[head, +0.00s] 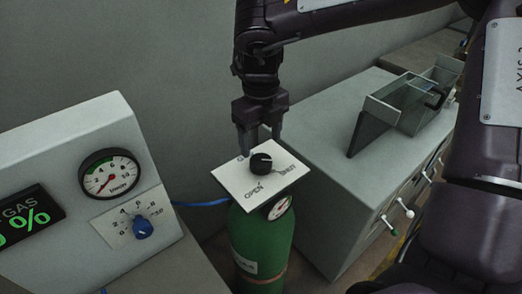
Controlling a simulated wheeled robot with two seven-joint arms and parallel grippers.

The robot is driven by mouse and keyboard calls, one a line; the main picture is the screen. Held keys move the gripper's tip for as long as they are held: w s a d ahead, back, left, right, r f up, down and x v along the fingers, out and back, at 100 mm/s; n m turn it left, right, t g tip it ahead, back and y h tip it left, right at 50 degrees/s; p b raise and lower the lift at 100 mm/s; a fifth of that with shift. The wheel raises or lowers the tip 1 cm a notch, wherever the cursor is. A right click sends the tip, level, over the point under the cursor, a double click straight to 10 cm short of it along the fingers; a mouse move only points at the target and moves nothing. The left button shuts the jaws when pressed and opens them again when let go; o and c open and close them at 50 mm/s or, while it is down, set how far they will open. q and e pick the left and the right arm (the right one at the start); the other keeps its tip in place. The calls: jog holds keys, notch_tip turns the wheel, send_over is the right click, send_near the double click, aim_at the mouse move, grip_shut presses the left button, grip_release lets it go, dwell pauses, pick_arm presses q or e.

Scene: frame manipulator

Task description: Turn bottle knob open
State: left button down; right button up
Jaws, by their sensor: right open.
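A green gas bottle (262,239) stands upright at the lower middle of the head view. A white plate (234,177) on its top carries a round black knob (261,163) and the printed words OPEN and SHUT. A small gauge (279,208) sits below the plate's front edge. My right gripper (258,150) points down just behind the knob, its fingers apart on either side at the plate's back edge. Whether the fingers touch the knob or plate cannot be told. My left gripper is not in view.
A grey console (80,130) at left has a dial gauge (110,174), a blue knob (142,227) and a green display (22,216). A blue hose (201,202) runs to the bottle. A grey cabinet (318,140) with glass panels (388,112) and small valves stands at right.

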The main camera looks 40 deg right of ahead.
aim_at(261, 159)
notch_tip(261, 159, down, 5)
jog(key=shift+w+f+p, duration=0.1)
jog(key=shift+w+p, duration=0.05)
jog(key=shift+p, duration=0.6)
jog(key=shift+f, duration=0.45)
jog(key=shift+c, duration=0.2)
jog(key=c, duration=0.9)
